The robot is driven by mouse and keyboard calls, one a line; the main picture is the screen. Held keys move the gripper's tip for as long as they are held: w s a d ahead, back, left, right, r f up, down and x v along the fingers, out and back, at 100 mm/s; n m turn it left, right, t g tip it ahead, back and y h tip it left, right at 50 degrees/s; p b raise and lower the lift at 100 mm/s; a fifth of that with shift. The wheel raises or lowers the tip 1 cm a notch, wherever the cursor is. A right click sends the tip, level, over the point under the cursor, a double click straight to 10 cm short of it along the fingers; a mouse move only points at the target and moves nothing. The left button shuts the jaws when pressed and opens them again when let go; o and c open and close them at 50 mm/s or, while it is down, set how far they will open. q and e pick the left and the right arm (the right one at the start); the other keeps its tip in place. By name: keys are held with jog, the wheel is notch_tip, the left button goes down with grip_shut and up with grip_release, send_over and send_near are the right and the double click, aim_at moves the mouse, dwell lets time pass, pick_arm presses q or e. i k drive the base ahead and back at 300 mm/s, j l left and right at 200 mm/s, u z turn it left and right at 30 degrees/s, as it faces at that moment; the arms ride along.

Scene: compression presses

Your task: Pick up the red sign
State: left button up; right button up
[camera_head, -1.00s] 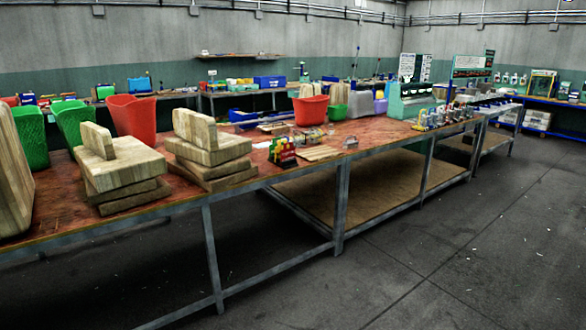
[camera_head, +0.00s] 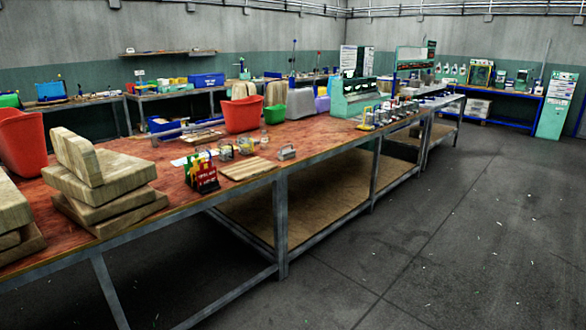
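A small red sign (camera_head: 205,178) with pale lettering stands on the long red-topped workbench (camera_head: 150,152), near its front edge. Coloured parts, green, yellow and black, show at its top and left side. It stands between a stack of wooden blocks on its left and a flat wooden board (camera_head: 250,168) on its right. Neither of my grippers is in view, and nothing touches the sign.
Stacked wooden blocks (camera_head: 100,190) and a red bin (camera_head: 22,142) crowd the bench's left part. Another red bin (camera_head: 242,114) and a green press (camera_head: 358,98) stand farther along. Open floor (camera_head: 440,240) lies to the right in front of the bench.

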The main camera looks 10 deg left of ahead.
aim_at(204, 176)
jog(key=i, duration=0.8)
jog(key=i+l, duration=0.15)
jog(key=i, duration=0.65)
jog(key=i+l+u, duration=0.15)
jog(key=i+u, duration=0.3)
jog(key=i, duration=0.15)
jog(key=i+l+u, duration=0.35)
jog(key=i+u, duration=0.15)
jog(key=i+l+u, duration=0.45)
jog(key=i+l, duration=0.1)
